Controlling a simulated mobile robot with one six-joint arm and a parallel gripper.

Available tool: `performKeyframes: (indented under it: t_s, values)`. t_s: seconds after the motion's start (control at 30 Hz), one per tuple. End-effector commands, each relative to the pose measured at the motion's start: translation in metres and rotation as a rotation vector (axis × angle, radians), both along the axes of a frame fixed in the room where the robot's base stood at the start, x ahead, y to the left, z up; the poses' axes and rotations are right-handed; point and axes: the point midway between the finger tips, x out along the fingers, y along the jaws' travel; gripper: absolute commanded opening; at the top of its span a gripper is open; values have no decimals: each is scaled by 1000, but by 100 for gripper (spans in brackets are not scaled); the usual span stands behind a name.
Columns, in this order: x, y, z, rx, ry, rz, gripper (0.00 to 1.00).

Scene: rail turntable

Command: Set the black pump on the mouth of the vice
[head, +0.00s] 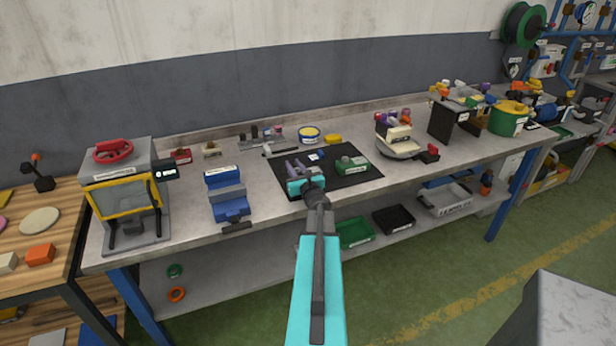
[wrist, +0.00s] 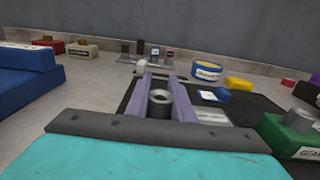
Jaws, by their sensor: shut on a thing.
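The blue vice (head: 228,208) stands on the bench left of my gripper, with a grey part across its middle. Its blue body also fills the left edge of the wrist view (wrist: 25,85). My gripper (head: 294,168) is over the left part of the black mat, right of the vice and apart from it.
A green pump (head: 352,165) sits on the black mat (head: 350,184) right of my gripper. A blue-and-yellow tin (head: 309,135) and a yellow block (head: 333,139) stand behind. A yellow-framed machine (head: 128,200) stands left of the vice. Bare bench lies between vice and mat.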

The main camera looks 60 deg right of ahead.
Motion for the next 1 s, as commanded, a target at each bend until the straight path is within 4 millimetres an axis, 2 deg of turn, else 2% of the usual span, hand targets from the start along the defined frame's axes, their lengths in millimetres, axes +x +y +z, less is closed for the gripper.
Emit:
performKeyframes:
  t_s: [0.53,0.73,0.9,1.0]
  values:
    - [0,0,6,-3,-2,0,0]
    - [0,1,18,-3,-1,1,0]
    - [0,1,35,-4,-2,0,0]
    - [-6,11,37,-2,-1,0,0]
